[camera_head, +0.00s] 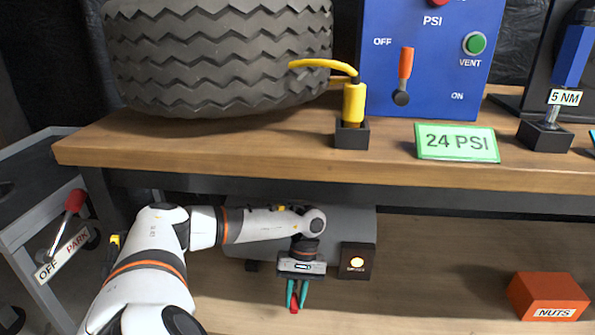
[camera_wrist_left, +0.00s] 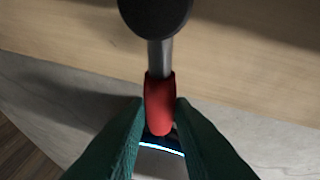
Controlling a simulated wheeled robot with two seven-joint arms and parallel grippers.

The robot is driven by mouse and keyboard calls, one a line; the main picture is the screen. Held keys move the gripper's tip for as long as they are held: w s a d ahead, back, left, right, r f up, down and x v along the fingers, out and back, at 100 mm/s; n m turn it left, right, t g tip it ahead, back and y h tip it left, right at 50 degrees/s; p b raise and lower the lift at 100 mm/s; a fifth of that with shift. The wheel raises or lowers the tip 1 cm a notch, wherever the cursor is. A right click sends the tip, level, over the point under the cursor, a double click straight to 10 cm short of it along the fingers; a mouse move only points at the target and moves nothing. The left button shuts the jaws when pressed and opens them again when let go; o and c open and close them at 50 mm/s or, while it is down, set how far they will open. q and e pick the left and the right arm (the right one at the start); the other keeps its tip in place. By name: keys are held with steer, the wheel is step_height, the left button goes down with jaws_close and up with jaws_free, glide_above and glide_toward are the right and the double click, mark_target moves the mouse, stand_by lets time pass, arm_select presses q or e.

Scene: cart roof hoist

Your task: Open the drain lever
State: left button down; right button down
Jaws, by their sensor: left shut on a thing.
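The drain lever shows in the left wrist view as a red grip (camera_wrist_left: 160,100) on a grey rod that runs up to a round black hub (camera_wrist_left: 155,12). In the head view only a small red tip (camera_head: 294,309) of it shows below my fingers. My left gripper (camera_head: 297,296) is under the workbench, in front of a grey tank (camera_head: 345,225), and points down. Its green fingers also show in the left wrist view (camera_wrist_left: 160,135), shut on the red grip from both sides. The rest of the lever is hidden behind my gripper in the head view. My right gripper is not in view.
An orange box marked NUTS (camera_head: 547,297) is on the lower shelf at right. The workbench top (camera_head: 230,150) overhangs my arm. A cart with a red-handled OFF/PARK lever (camera_head: 75,200) stands at left.

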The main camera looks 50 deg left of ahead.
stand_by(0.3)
arm_select(q)
steer(key=c, duration=1.3)
jaws_free()
steer(key=shift+o, duration=0.2)
